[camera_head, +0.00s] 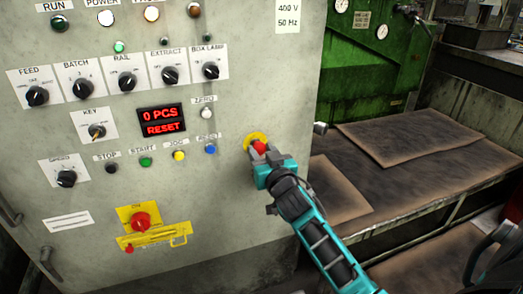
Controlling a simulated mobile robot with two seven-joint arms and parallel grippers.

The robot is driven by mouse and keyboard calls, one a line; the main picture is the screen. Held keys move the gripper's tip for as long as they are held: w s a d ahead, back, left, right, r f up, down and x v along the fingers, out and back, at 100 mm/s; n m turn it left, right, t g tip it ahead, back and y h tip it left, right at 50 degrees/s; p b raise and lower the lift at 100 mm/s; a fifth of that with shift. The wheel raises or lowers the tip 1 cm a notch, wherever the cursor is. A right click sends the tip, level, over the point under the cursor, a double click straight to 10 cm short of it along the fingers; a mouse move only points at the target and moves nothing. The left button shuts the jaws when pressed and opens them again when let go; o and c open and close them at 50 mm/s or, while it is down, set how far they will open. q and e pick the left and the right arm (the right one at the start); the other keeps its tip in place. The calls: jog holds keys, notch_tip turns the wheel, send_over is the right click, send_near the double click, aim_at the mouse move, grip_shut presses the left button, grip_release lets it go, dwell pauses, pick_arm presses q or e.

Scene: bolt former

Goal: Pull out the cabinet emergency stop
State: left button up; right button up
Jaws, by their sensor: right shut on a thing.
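The emergency stop is a red mushroom button (259,147) on a yellow round plate (252,138) near the right edge of the grey cabinet front (275,90). My right gripper (262,155) is at the button, shut on it, with the teal and black arm coming up from the lower right. The gripper covers the lower part of the button and plate. I cannot tell how far the button stands out from the panel. My left gripper is not in view.
The cabinet carries rotary knobs, a red display (162,121) reading 0 PCS RESET, and coloured push buttons. A red rotary switch (140,220) on a yellow plate sits lower left. A green machine (365,60) and a worktop with brown mats (410,135) stand to the right.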

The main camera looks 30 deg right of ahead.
jog(key=shift+s, duration=0.2)
jog(key=shift+f, duration=0.1)
jog(key=o, duration=1.1)
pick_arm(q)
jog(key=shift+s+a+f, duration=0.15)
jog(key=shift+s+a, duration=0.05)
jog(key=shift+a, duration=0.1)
pick_arm(e)
jog(key=shift+s, duration=0.1)
jog(key=shift+s+a, duration=0.15)
jog(key=shift+s, duration=0.1)
pick_arm(q)
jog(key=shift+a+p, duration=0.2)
jog(key=shift+p, duration=0.2)
pick_arm(e)
jog(key=v, duration=1.2)
jog(key=shift+s, duration=0.15)
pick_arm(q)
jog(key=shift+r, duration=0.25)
pick_arm(e)
jog(key=shift+a, duration=0.1)
